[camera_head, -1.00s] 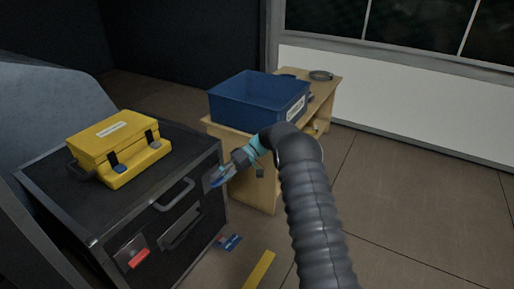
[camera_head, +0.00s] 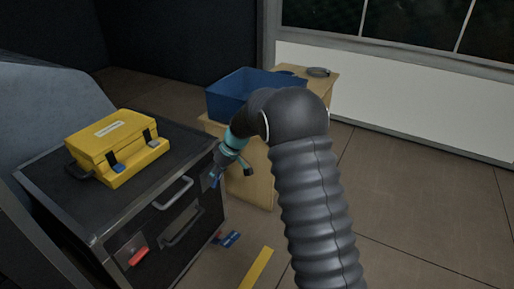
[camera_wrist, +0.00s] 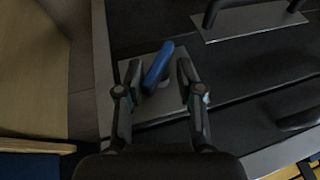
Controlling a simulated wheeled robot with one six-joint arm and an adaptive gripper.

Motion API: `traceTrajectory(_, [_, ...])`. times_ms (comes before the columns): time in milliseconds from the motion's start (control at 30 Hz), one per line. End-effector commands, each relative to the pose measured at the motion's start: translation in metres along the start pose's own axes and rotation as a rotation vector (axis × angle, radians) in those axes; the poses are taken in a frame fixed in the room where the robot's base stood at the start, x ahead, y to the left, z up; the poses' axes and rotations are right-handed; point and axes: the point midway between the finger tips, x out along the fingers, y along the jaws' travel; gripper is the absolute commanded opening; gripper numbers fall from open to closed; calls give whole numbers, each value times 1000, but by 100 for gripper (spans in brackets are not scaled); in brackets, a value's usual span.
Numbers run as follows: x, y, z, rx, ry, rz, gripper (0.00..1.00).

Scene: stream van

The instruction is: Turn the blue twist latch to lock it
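The blue twist latch (camera_wrist: 158,66) sits on a metal plate (camera_wrist: 168,98) on the black case's front. In the wrist view its handle is tilted, its top leaning right. My gripper (camera_wrist: 158,70) is open, with one finger on each side of the handle and a narrow gap showing on both sides. In the head view my gripper (camera_head: 217,170) is at the case's right front corner, and only a small bit of the blue latch (camera_head: 215,183) shows beside it. The black case (camera_head: 62,188) stands at the left.
A red latch (camera_head: 138,257) is on the case's lower left front, with metal handles (camera_head: 174,193) between. A yellow toolbox (camera_head: 110,135) sits on top. A blue bin (camera_head: 228,96) stands on a wooden table (camera_head: 318,84) behind. Open floor (camera_head: 420,200) lies to the right.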

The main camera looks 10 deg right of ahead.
Motion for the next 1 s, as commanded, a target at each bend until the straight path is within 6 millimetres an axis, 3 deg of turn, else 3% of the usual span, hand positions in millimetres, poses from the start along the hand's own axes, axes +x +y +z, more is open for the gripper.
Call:
traceTrajectory(367, [-3,-8,-1,-105,-1,245,36])
traceTrajectory(1000, [-111,-31,1,-98,2,239,36])
